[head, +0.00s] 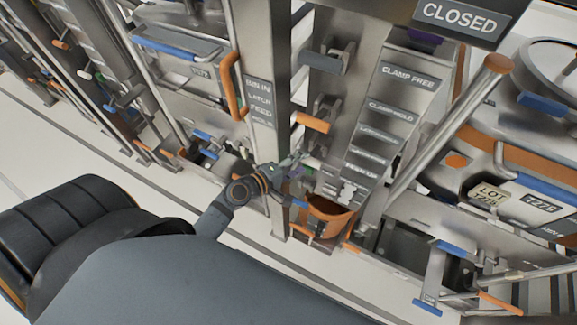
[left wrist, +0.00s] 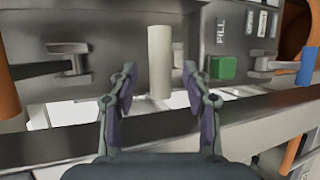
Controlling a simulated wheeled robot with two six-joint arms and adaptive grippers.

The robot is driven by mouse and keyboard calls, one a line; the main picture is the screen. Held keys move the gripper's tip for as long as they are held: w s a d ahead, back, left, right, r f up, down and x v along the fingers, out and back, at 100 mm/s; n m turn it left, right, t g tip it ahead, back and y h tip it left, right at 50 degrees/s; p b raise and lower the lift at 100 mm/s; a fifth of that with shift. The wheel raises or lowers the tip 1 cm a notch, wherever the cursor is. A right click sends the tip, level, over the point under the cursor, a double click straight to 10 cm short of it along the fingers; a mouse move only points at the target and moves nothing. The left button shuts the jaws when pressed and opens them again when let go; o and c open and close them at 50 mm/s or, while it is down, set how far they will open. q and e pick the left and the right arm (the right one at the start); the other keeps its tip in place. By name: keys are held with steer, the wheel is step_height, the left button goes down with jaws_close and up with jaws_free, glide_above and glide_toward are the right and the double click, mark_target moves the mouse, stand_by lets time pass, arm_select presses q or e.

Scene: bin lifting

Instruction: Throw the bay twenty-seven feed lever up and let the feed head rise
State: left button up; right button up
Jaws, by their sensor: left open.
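My left gripper (head: 290,167) is at the lower part of a grey machine bay in the head view. In the left wrist view its two fingers (left wrist: 159,84) are open, one on each side of a cream upright cylindrical handle (left wrist: 160,50). The handle's lower end lies between the fingertips, with gaps on both sides; contact does not show. I cannot tell from its look whether this is the feed lever. A label strip in the head view reads CLAMP FREE (head: 408,77) at the top and appears to read FEED UP (head: 367,163) low down. My right gripper is not in view.
An orange-gripped lever (head: 312,122) and an orange bucket-like part (head: 330,217) are close to my left gripper. A slanted steel bar (head: 440,140) stands to the right. In the left wrist view, a green block (left wrist: 222,68) sits right of the handle, and a dark rail (left wrist: 60,146) crosses below.

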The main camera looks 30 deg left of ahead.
arm_select(q)
steer(key=v, duration=0.6)
steer(key=shift+s, duration=0.25)
steer(key=shift+a+r, duration=0.15)
steer(key=s+a+f+m+g+y, duration=0.2)
steer(key=s+a+f, duration=0.15)
steer(key=f, duration=0.65)
steer(key=s+a+f+m+g+y+b, duration=0.1)
steer(key=s+a+f+m+g+y, duration=0.2)
steer(key=f, duration=0.8)
steer(key=s+a+f+m+g+y, duration=0.1)
steer(key=s+a+f, duration=0.3)
steer(key=f, duration=0.6)
steer(key=s+d+f+m+g+y+b, duration=0.1)
steer(key=s+f+m+g, duration=0.5)
steer(key=s+f, duration=0.9)
steer(key=s+d+m, duration=0.1)
steer(key=s+m, duration=0.1)
steer(key=s, duration=0.2)
steer(key=shift+s+f+m, duration=0.2)
steer(key=shift+s+m, duration=0.05)
steer(key=shift+m, duration=0.15)
steer(key=shift+o, duration=0.2)
steer(key=shift+a, duration=0.1)
